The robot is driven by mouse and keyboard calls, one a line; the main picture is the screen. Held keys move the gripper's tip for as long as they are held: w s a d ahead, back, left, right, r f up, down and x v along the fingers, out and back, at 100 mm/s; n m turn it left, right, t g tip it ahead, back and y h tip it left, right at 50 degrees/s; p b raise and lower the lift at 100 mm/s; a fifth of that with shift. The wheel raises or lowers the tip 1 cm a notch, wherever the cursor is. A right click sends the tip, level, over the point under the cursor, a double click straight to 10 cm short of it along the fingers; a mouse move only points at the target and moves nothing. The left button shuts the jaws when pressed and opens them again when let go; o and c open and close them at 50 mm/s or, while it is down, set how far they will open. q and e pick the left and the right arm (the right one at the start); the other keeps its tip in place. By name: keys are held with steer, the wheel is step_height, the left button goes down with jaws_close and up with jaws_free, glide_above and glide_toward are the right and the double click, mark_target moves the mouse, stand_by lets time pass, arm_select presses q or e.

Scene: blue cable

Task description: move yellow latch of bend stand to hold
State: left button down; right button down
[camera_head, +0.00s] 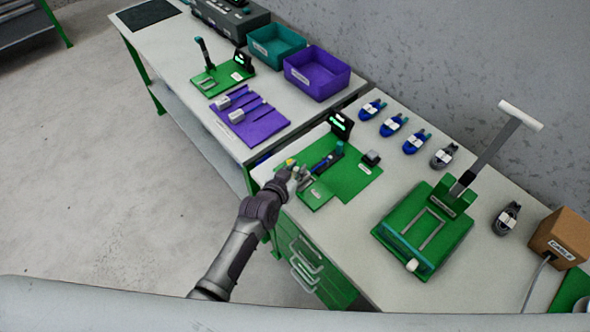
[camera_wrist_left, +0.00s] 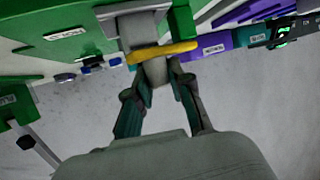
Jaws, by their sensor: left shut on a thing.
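The bend stand is a green board (camera_head: 352,182) with a small black display, on the near workbench in the head view. Its yellow latch (camera_head: 290,162) shows as a small yellow spot at the board's left edge. In the left wrist view the yellow latch (camera_wrist_left: 163,51) is a bar lying across a grey part, just beyond the fingertips. My left gripper (camera_head: 297,177) is at the stand's left edge, shut at the latch; its fingers (camera_wrist_left: 157,73) also show in the wrist view. The exact contact is partly hidden. My right gripper is not in view.
Several blue-handled tools (camera_head: 392,125) lie behind the stand. A green press with a long lever (camera_head: 425,228) stands to its right, and a brown box (camera_head: 560,236) farther right. A purple bin (camera_head: 317,73) and a teal bin (camera_head: 276,45) are on the far bench.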

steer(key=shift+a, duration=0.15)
arm_select(q)
steer(key=c, duration=1.1)
jaws_free()
steer(key=shift+o, duration=0.4)
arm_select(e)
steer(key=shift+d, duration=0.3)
arm_select(q)
steer(key=v, duration=1.2)
